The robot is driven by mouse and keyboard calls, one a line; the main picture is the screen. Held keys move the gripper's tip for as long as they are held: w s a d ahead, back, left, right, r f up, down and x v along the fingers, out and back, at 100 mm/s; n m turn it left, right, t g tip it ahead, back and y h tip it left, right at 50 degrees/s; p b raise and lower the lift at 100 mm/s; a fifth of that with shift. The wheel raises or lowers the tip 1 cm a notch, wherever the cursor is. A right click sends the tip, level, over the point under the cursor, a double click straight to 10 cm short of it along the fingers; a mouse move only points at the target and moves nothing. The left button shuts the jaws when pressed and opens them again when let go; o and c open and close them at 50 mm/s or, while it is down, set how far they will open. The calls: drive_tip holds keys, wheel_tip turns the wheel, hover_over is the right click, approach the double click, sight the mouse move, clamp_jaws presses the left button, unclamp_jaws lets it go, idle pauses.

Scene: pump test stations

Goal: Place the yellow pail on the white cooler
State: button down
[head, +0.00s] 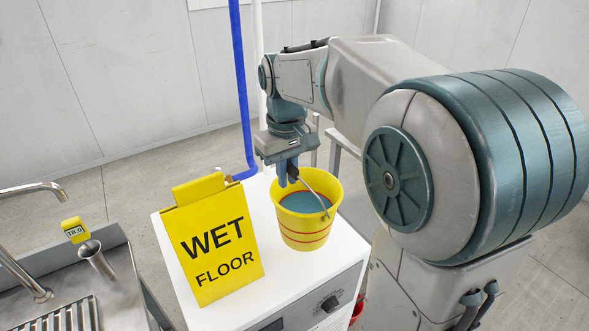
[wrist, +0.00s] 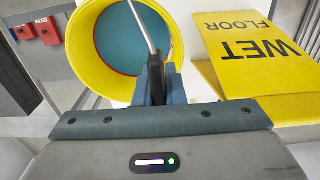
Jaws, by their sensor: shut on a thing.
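The yellow pail (head: 304,232) has red stripes and a blue surface inside.
A yellow WET FLOOR sign (head: 218,245) stands on the cooler's left part, close beside the pail. A metal sink (head: 98,275) with a faucet and a yellow tag reading 18.0 (head: 75,231) is at left. A blue pipe (head: 242,90) rises behind the cooler.

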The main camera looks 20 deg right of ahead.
sight(278, 187)
drive_tip(key=shift+w+a+f+p, duration=0.2)
drive_tip(key=shift+w+f, duration=0.45)
drive_tip(key=shift+f, duration=0.4)
drive_tip(key=shift+w+a+f+p, duration=0.25)
drive_tip(key=shift+w+f, duration=0.4)
drive_tip(key=shift+f, duration=0.4)
drive_tip(key=shift+w+a+f+p, duration=0.2)
drive_tip(key=shift+w+f, duration=0.45)
drive_tip(key=shift+f, duration=0.5)
drive_tip(key=c, duration=1.5)
unclamp_jaws()
drive_tip(key=shift+f, duration=0.15)
